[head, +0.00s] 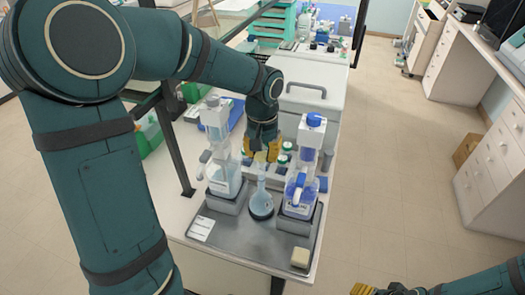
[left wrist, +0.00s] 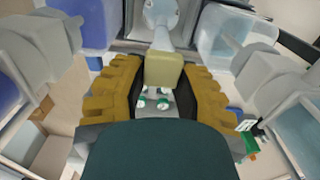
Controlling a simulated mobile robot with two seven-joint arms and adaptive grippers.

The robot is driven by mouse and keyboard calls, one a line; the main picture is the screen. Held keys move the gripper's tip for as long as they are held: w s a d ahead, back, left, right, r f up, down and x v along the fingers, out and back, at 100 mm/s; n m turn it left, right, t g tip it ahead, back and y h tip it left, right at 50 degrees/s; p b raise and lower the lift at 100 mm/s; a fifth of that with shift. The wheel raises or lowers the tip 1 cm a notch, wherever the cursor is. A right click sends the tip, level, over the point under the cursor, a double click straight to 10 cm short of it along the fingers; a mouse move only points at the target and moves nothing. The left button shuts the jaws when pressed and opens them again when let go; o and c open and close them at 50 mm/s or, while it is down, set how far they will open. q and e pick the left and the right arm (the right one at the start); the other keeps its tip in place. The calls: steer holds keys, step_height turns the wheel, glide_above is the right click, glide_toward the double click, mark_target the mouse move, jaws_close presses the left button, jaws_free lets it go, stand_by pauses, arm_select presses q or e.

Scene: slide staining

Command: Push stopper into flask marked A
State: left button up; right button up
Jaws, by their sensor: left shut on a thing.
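A clear flask (head: 261,204) with a round body and thin neck stands upright on the grey tray (head: 240,239), between two bottles. No letter on it can be read. My left gripper (head: 263,155) is above its neck, pointing down. In the left wrist view, the gripper (left wrist: 163,88) is shut on a pale tan stopper (left wrist: 164,70). The flask (left wrist: 162,15) shows beyond the stopper, its neck in line with it. I cannot tell whether the stopper sits in the mouth or just above it. My right gripper (head: 378,290) shows only partly at the bottom edge.
A dispenser bottle (head: 222,175) stands left of the flask, and a blue-capped one (head: 301,188) stands close on the right. Several green-capped vials (head: 287,148) are behind. A beige block (head: 300,257) and a white label card (head: 201,228) lie at the tray's front.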

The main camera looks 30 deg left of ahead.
arm_select(q)
steer(key=o, duration=1.3)
steer(key=shift+r, duration=0.15)
steer(key=shift+r+p, duration=2.4)
steer(key=shift+r, duration=0.5)
jaws_close()
